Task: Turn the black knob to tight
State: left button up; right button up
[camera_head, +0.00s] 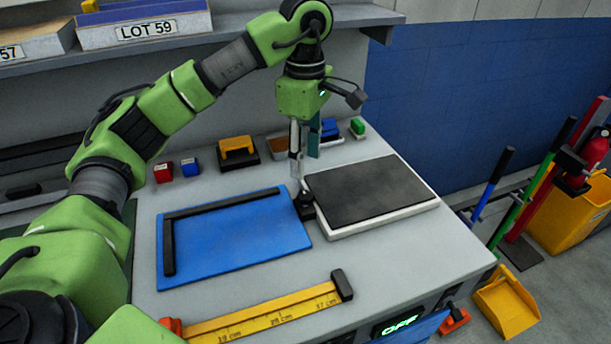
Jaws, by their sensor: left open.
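My left gripper (303,180) points down over the worktable, between the blue mat and the dark panel. It is open. A small black part (304,208) is just below its fingertips, at the mat's right edge; it may be the black knob, but its shape and setting are unclear. I cannot tell whether the fingers touch it. Another black knob-like piece (453,307) shows at the table's front right, near a green "OFF" display (395,325). No "tight" mark is readable. My right gripper is not in view.
The blue mat (240,245) carries a black L-shaped edge. A dark panel (365,188) lies on a white slab to its right. A yellow ruler (262,316) with a black end stop lies in front. Small blocks line the back. A yellow bin (580,220) stands right.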

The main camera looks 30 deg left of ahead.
pick_arm(q)
jog(key=shift+r, duration=1.35)
